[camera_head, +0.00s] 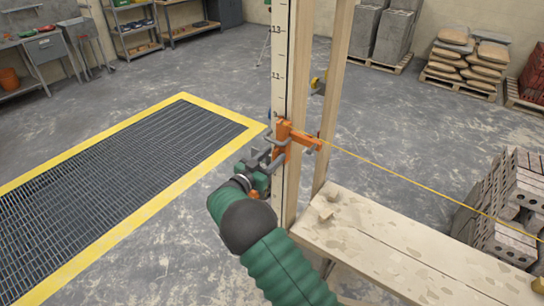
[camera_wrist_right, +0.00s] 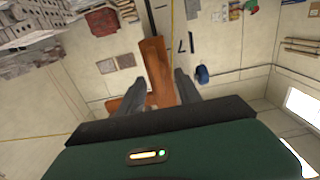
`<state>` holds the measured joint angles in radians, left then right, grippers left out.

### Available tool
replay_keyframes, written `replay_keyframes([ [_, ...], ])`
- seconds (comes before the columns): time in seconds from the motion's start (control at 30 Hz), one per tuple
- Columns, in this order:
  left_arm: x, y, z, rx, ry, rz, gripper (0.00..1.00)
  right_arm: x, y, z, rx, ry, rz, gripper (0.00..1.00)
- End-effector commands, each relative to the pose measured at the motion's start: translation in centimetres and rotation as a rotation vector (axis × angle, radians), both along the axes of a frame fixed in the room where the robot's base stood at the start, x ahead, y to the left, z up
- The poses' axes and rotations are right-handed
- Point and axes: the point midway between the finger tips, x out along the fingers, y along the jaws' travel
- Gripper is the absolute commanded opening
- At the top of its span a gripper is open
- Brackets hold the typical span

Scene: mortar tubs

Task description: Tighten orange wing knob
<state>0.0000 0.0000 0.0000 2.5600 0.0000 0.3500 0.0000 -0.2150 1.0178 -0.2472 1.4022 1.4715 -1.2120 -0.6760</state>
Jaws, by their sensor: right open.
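An orange clamp (camera_head: 283,142) sits on the upright wooden post with a marked scale (camera_head: 283,75). An orange arm (camera_head: 308,139) sticks out to its right, with a yellow string running from it. My right gripper (camera_head: 268,160) is at the left of the clamp, its grey fingers open. In the right wrist view an orange bar (camera_wrist_right: 156,65) shows between the two fingers (camera_wrist_right: 160,80), with more orange (camera_wrist_right: 114,105) behind the left finger. I cannot tell which orange part is the wing knob, or whether the fingers touch it. My left gripper is not in view.
A stack of blocks (camera_head: 505,200) is at the right. A yellow-edged floor grate (camera_head: 110,175) lies at the left. Bare floor surrounds these.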

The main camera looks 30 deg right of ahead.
Motion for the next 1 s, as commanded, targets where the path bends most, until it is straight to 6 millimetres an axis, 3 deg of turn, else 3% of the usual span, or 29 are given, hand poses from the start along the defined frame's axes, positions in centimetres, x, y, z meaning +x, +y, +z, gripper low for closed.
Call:
replay_keyframes([
  [0.03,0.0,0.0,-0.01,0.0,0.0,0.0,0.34,-0.01,0.02,0.01,0.0,0.0,0.0,0.38],
  [0.33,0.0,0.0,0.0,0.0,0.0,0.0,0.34,0.01,0.07,0.0,0.0,0.0,0.001,0.0],
  [1.0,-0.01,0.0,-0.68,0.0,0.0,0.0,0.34,-0.02,0.1,-0.22,0.02,-0.04,0.001,0.0],
])
